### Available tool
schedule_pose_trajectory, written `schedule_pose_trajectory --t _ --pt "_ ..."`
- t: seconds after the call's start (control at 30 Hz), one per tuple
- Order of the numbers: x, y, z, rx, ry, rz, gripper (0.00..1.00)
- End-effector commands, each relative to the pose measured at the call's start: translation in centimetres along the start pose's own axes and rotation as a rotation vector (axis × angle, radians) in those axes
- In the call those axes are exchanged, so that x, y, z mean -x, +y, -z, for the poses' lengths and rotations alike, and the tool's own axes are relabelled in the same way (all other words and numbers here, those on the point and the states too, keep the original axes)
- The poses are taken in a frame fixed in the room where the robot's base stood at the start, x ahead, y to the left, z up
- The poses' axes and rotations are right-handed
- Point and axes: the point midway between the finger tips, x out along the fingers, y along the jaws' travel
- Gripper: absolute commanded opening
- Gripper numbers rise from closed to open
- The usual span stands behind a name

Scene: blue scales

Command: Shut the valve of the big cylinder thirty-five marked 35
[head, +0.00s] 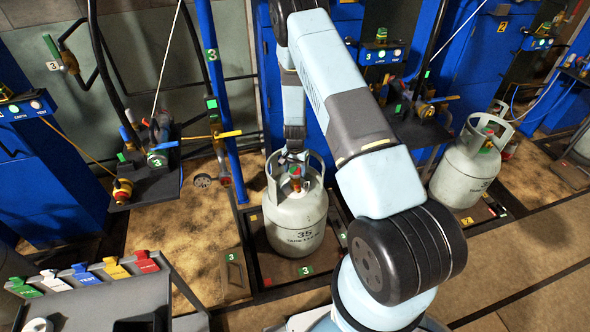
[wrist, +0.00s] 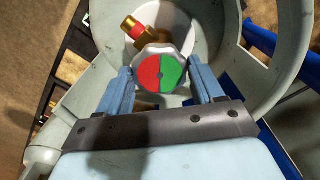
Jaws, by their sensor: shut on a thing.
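The big cylinder (head: 297,222), pale grey and marked 35, stands upright on a dark scale platform in the middle of the head view. Its valve knob (wrist: 160,70) is in the wrist view, with a red half on the left and a green half on the right. A brass outlet with a red band (wrist: 132,28) sticks out beyond the knob. My gripper (wrist: 162,84) is inside the cylinder's collar (wrist: 262,62), shut on the valve knob, with one blue finger on each side. In the head view my gripper (head: 293,160) comes down from above onto the valve.
A second grey cylinder (head: 466,165) stands on the right scale. A dark shelf with hoses and fittings (head: 150,165) is at the left. A tray with coloured tags (head: 90,277) is at the front left. A blue post (head: 222,100) rises behind the cylinder.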

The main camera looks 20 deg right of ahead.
Motion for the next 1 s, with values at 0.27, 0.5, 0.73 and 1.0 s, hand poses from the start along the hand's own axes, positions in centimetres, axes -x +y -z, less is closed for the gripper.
schedule_pose_trajectory --t 0.27,0.5,0.73,1.0 --pt "0.12 -0.17 0.19 -0.258 0.006 0.003 0.36" --pt "0.12 -0.17 0.19 -0.454 0.005 0.004 0.36" --pt "0.13 -0.16 0.18 -0.582 0.004 0.004 0.36" --pt "0.13 -0.16 0.19 -0.656 0.004 0.005 0.36"
